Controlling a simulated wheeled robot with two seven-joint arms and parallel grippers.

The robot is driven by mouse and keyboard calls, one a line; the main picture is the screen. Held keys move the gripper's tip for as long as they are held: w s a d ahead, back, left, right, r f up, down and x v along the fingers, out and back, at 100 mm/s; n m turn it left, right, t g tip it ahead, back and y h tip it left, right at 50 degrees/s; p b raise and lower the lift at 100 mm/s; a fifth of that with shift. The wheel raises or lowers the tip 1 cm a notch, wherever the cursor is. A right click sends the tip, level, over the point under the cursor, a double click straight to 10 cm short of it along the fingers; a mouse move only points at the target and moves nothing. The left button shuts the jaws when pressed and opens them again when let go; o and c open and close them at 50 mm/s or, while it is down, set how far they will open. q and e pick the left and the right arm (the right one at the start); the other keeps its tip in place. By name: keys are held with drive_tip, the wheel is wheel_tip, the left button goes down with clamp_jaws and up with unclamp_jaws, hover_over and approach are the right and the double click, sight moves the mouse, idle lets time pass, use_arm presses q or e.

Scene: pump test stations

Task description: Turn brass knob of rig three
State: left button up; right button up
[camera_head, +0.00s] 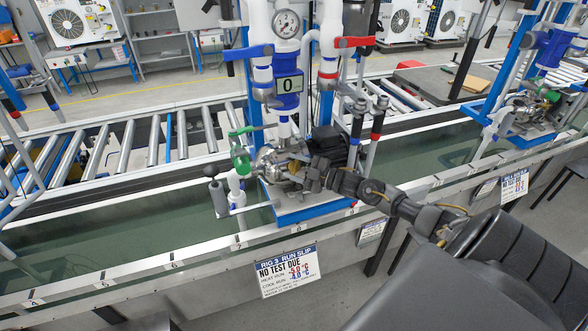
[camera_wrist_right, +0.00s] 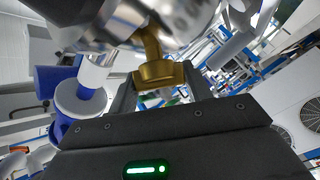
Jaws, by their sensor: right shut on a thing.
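Rig three stands on a blue base (camera_head: 300,212) at the centre of the head view, above a slip (camera_head: 288,270) reading "RIG 3 RUN SLIP, NO TEST DUE". Its metal pump body (camera_head: 277,163) faces me. My right gripper (camera_head: 318,178) is at the pump's right front, shut on the brass knob. In the right wrist view the brass knob (camera_wrist_right: 160,75) sits between the dark fingers, its stem running up to the shiny metal body. In the head view the gripper mostly hides the knob. My left gripper is not in view.
Rig three has a green-handled valve (camera_head: 241,158), a grey-handled lever (camera_head: 217,197), a blue meter (camera_head: 288,88) reading 0, a gauge (camera_head: 287,24), and blue and red valve levers above. Another rig (camera_head: 535,105) stands at right. A roller conveyor (camera_head: 110,150) runs behind.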

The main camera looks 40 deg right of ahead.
drive_tip(key=n+g+y+b, duration=0.1)
drive_tip(key=n+g+b, duration=0.1)
drive_tip(key=n+g, duration=0.2)
drive_tip(key=shift+f+n+g, duration=0.1)
drive_tip(key=shift+n+g, duration=0.2)
drive_tip(key=shift+n, duration=0.3)
drive_tip(key=o, duration=1)
drive_tip(key=shift+s+d+b, duration=0.3)
drive_tip(key=shift+s+b, duration=0.05)
drive_tip(key=shift+r+b+v, duration=0.15)
drive_tip(key=shift+b+v, duration=0.15)
drive_tip(key=shift+v, duration=2.2)
drive_tip(key=shift+r+b+v, duration=0.15)
drive_tip(key=shift+b+v, duration=0.1)
drive_tip(key=shift+v, duration=2.2)
